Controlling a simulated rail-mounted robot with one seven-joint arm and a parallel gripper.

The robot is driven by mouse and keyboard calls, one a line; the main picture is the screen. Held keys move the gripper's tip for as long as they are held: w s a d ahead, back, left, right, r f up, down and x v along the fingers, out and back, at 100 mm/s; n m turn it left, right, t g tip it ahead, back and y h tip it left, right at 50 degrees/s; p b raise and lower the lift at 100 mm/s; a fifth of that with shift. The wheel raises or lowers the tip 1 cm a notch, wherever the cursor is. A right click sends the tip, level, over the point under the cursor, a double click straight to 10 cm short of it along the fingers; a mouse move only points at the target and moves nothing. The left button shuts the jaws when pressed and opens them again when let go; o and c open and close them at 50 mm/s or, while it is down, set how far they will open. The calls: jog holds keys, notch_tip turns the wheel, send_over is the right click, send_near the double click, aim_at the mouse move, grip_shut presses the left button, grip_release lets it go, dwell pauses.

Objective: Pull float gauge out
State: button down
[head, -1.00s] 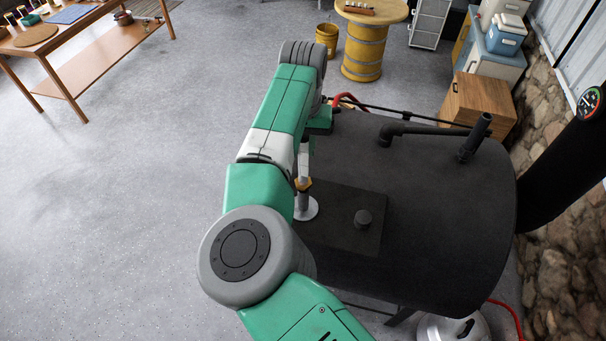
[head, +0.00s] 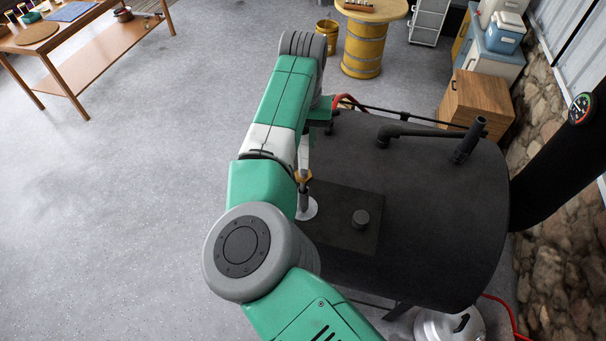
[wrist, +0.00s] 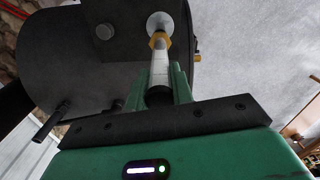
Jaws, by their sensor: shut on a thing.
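The float gauge (wrist: 160,62) is a pale, clear-looking tube with a brass-coloured nut. It stands upright over a round light flange (head: 308,208) on top of the black barrel stove (head: 430,210). In the head view its brass nut (head: 302,176) shows just above the flange, with a short dark stem between them. My gripper (wrist: 160,88) is shut on the gauge's tube, with green fingers on both sides of it. In the head view my arm hides the fingers and much of the tube.
A black square plate with a knob (head: 361,218) lies beside the flange. A black pipe (head: 430,131) and an upright stub (head: 469,140) stand on the stove's far side. A dark flue with a dial (head: 581,108) is at the right. Open floor (head: 110,220) lies to the left.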

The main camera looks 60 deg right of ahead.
jog(key=shift+r, duration=2.9)
jog(key=shift+r, duration=1.5)
